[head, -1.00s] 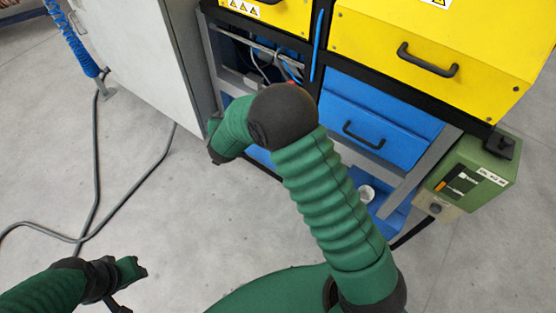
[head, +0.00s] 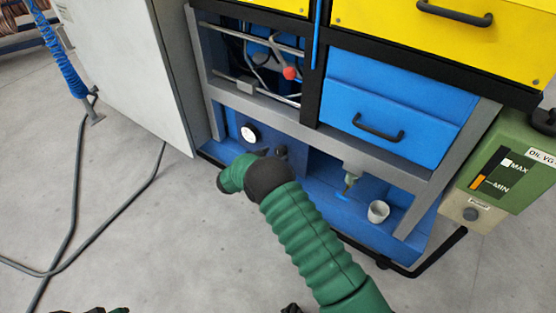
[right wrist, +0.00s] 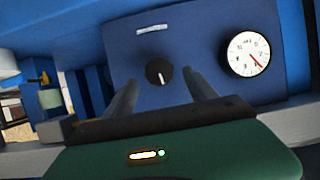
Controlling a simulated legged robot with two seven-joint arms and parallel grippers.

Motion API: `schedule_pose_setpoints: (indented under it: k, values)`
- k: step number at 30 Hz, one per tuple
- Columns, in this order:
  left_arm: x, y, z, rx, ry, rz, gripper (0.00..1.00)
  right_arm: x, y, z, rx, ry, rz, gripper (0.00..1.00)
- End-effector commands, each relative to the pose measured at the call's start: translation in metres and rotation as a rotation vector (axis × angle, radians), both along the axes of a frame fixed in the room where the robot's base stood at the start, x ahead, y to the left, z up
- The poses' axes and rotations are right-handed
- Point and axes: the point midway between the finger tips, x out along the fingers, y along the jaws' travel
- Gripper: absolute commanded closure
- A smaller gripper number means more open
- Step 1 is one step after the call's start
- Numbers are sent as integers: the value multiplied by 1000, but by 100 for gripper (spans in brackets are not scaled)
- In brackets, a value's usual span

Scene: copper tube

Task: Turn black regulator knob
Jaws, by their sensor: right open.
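The black regulator knob (right wrist: 158,71) is round with a white pointer mark, on a dark blue panel (right wrist: 200,45), in the right wrist view. The pointer is directed downward. A white round gauge (right wrist: 247,54) with a red needle is to its right; it also shows in the head view (head: 249,134). My right gripper (right wrist: 160,79) is open and faces the panel, with the knob between its fingertips in that view. I cannot tell whether they touch it. In the head view my right arm partly hides the panel.
A grey frame with a blue drawer (head: 385,125) and yellow drawers (head: 450,40) stands above the panel. A green oil box (head: 515,165) is at the right.

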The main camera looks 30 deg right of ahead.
Motion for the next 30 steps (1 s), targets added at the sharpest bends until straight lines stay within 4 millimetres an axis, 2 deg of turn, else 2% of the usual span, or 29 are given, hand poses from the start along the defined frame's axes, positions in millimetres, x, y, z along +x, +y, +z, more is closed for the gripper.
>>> schedule_pose_setpoints:
  k: [1,6,15,27,29,30]
  values:
    - [0,0,-11,0,0,0,64,3,-10,-10,0,-3,-2,35]
    - [0,0,-19,0,0,0,64,11,-26,-14,1,0,0,35]
    - [0,0,-18,0,0,0,64,12,-28,-12,1,0,1,36]
    - [0,0,-18,0,0,0,64,12,-28,-12,1,0,1,89]
    - [0,0,-18,0,0,0,64,12,-28,-12,1,0,1,97]
    - [0,0,-18,0,0,0,64,12,-28,-12,1,-1,1,97]
